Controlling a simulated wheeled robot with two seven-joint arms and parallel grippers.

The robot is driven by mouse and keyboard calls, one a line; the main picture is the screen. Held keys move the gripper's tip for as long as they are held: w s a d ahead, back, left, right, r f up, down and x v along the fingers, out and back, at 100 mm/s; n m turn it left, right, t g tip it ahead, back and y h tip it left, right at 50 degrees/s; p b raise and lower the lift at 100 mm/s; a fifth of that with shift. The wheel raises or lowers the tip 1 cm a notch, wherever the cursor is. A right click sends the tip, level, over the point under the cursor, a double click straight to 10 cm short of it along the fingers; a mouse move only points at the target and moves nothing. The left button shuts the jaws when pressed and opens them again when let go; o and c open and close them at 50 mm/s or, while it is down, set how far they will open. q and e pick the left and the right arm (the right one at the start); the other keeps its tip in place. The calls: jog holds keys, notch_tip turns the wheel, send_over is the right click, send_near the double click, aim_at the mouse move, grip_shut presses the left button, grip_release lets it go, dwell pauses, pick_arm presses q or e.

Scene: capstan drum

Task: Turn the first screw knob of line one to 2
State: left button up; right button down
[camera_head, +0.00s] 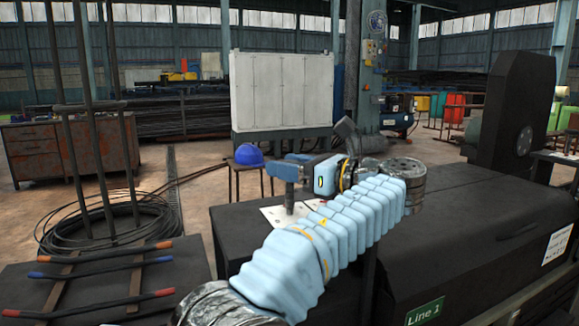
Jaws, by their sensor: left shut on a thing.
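My left arm in its light blue sleeve comes up from the bottom of the head view. My left gripper (288,178) is shut on a small grey screw knob (289,201) that stands upright on a white plate (272,214). The plate lies on the dark top of the machine, and its markings are too small to read. The sleeve hides part of the plate. A green sign reading "Line 1" (425,312) is on the machine's front at the lower right. My right gripper is not in view.
The dark machine housing (460,225) with a tall black guard (517,110) fills the right. A blue helmet (249,155) sits on a stool behind. Rods with red and blue ends (88,305) lie at the lower left, near a wire coil (110,220). White cabinets (281,90) stand behind.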

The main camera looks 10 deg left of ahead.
pick_arm(q)
jog(key=shift+a+r+n+g, duration=0.1)
jog(key=shift+r+n+g, duration=0.3)
jog(key=shift+g, duration=0.1)
